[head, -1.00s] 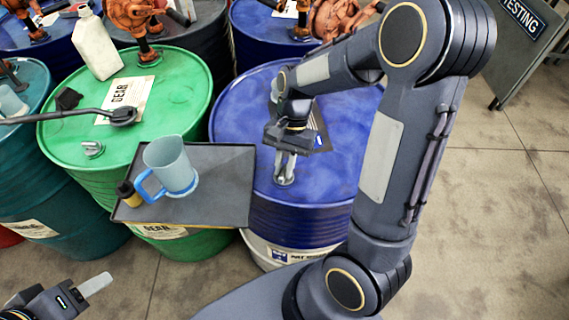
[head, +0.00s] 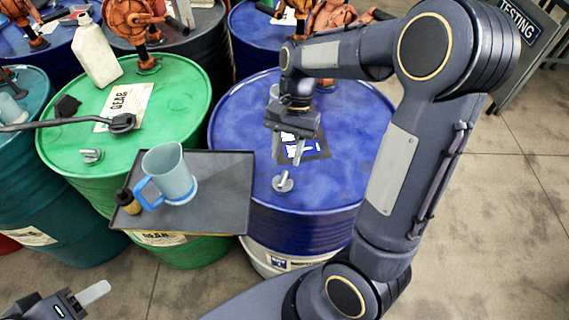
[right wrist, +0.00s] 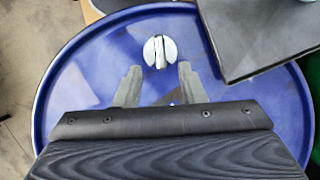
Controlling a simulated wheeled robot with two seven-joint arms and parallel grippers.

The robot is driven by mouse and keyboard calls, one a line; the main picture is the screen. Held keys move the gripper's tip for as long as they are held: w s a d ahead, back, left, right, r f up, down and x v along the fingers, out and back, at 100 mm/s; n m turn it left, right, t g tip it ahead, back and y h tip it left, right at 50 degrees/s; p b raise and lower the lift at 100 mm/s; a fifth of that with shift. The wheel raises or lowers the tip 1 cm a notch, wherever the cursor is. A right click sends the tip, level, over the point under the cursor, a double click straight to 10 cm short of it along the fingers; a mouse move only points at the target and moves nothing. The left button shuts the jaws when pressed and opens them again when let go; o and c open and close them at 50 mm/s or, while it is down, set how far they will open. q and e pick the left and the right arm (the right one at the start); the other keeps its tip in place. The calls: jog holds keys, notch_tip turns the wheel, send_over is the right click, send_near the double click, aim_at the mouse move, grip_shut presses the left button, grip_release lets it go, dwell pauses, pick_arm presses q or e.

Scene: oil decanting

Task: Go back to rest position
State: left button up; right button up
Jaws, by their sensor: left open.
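My right gripper (head: 291,157) hangs above the blue drum (head: 235,135), a little behind and above its silver bung cap (head: 283,182). In the right wrist view its two fingers (right wrist: 158,78) are spread with nothing between them. The cap (right wrist: 160,51) sits on the drum lid beyond the fingertips, apart from them. My left gripper (head: 92,293) is at the bottom left, over the floor, with one pale finger showing. It is open and I see nothing held in it.
A dark tray (head: 225,205) beside the blue drum bears a grey jug with a blue handle (head: 168,172) and a small dark bottle (head: 128,202). A green drum (head: 190,95) stands to the left with a white can (head: 96,55).

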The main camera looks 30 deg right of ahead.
jog(key=shift+v, duration=0.9)
jog(key=s+a+r+n+t, duration=0.2)
jog(key=s+n+t, duration=0.2)
jog(key=s, duration=0.3)
jog(key=s+a+r+n+t, duration=0.2)
jog(key=s+n+t, duration=0.2)
jog(key=s, duration=0.3)
jog(key=shift+t, duration=0.3)
jog(key=shift+o, duration=0.4)
jog(key=shift+r, duration=0.1)
dwell(0.7)
